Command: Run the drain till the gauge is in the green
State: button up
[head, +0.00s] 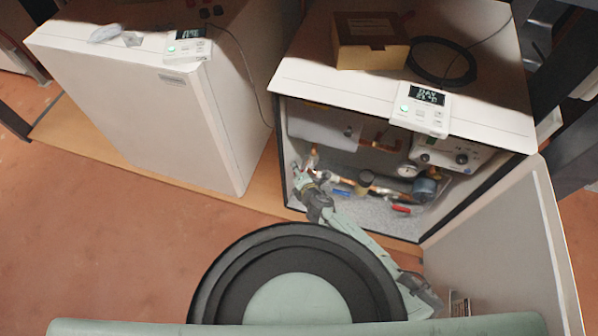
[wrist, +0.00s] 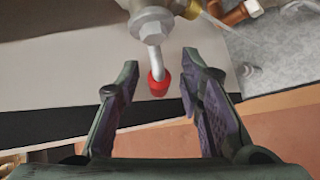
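The open heat pump cabinet (head: 345,230) shows its pipework in the head view. A small round white gauge (head: 407,171) sits among the pipes; its needle and colours are too small to read. In the wrist view a metal valve (wrist: 151,25) has a bent lever with a red tip (wrist: 159,84). I take this for the drain, but no label shows. My gripper (wrist: 161,76) is open, its fingers on either side of the red tip, with gaps on both sides. In the head view my gripper (head: 306,182) reaches into the cabinet's left side.
A blue handle (head: 341,192) and a red handle (head: 401,210) lie to the right in the cabinet. Its open door (head: 505,245) stands at the right. A cardboard box (head: 370,52) and a controller (head: 421,107) are on top. A closed unit (head: 165,115) stands left.

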jog(key=shift+r, duration=0.1)
jog(key=v, duration=1.2)
dwell(6.7)
